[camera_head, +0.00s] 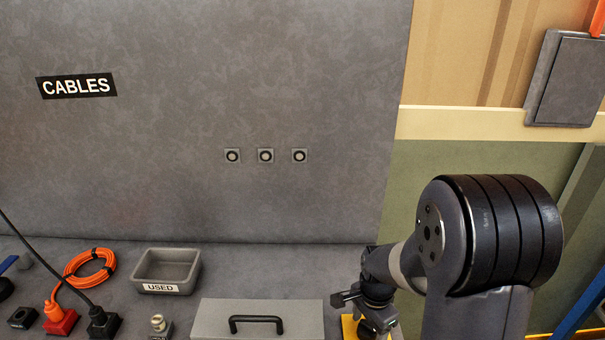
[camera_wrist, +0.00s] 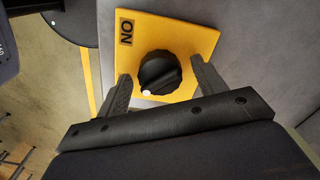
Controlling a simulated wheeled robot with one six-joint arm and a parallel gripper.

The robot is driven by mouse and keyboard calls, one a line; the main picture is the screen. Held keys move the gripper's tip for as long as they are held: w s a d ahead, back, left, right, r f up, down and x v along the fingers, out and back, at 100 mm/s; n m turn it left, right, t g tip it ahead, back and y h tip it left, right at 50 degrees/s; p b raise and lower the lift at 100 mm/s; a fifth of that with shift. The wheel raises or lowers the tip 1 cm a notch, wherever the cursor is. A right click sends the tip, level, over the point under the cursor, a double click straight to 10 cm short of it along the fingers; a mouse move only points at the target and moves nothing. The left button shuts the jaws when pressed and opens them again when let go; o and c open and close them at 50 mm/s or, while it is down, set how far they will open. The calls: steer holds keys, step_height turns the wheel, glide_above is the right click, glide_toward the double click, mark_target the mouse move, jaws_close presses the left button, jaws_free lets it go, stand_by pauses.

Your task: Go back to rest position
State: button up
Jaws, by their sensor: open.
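My gripper (camera_head: 358,300) is at the right end of the workbench, over a yellow plate (camera_head: 349,328). In the wrist view my gripper (camera_wrist: 160,72) is open, its two fingers apart on either side of a round black knob (camera_wrist: 160,72). The knob sits on the yellow plate (camera_wrist: 185,33), which carries a black label with the letters O and N. A white mark on the knob faces the lower left of the wrist view. I cannot tell whether the fingers touch the knob. Nothing is held. My arm fills the lower right of the head view.
A grey case with a black handle (camera_head: 257,320) lies left of my gripper. A grey "USED" bin (camera_head: 166,267), an orange cable coil (camera_head: 90,265) and red and black plugs (camera_head: 61,322) are farther left. The wall panel (camera_head: 200,190) stands behind, with three round sockets.

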steer(key=shift+m, duration=0.7)
steer(key=shift+w+r, duration=0.1)
steer(key=shift+r, duration=1.05)
steer(key=shift+r, duration=0.1)
